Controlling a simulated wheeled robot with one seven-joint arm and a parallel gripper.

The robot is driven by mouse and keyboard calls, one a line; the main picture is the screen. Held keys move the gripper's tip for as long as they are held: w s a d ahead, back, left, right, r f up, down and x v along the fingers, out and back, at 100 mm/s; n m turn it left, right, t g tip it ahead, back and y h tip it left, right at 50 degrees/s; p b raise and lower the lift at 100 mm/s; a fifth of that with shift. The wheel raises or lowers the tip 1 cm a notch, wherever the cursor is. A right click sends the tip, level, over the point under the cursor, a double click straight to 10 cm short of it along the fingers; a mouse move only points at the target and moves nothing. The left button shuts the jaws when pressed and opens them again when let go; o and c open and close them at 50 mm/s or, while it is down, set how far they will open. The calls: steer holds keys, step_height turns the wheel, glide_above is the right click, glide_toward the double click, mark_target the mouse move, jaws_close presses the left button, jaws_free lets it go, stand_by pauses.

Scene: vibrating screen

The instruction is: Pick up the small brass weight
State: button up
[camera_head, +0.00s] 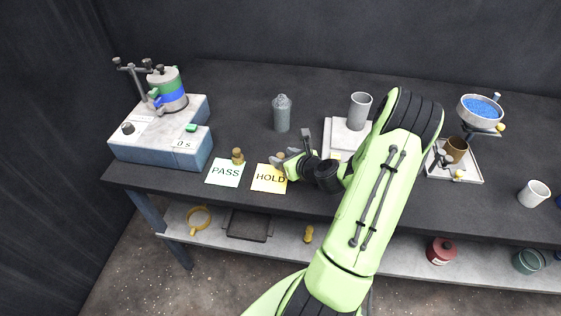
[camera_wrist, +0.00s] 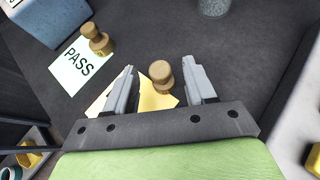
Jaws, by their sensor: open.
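Two knobbed brass weights stand on the dark bench. One weight (camera_head: 237,156) is at the top edge of the PASS card (camera_head: 224,173); it also shows in the wrist view (camera_wrist: 98,40). The other weight (camera_wrist: 161,75) is by the HOLD card (camera_head: 269,179) and is partly hidden by my gripper in the head view. I cannot tell surely which is smaller. My gripper (camera_head: 284,162) is open over the HOLD card. In the wrist view its fingers (camera_wrist: 158,68) appear on either side of the HOLD weight, with gaps; contact is not visible.
A grey lidded bottle (camera_head: 282,114) stands behind my gripper. A blue-grey shaker box (camera_head: 160,150) is at the left. A white scale with a grey cup (camera_head: 359,111) is to the right, partly behind my arm. Bare bench lies between box and bottle.

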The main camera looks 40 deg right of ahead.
steer(key=x, duration=0.2)
steer(key=shift+w+f, duration=0.15)
steer(key=shift+w, duration=0.15)
steer(key=shift+s, duration=0.1)
steer(key=shift+c, duration=0.9)
jaws_close()
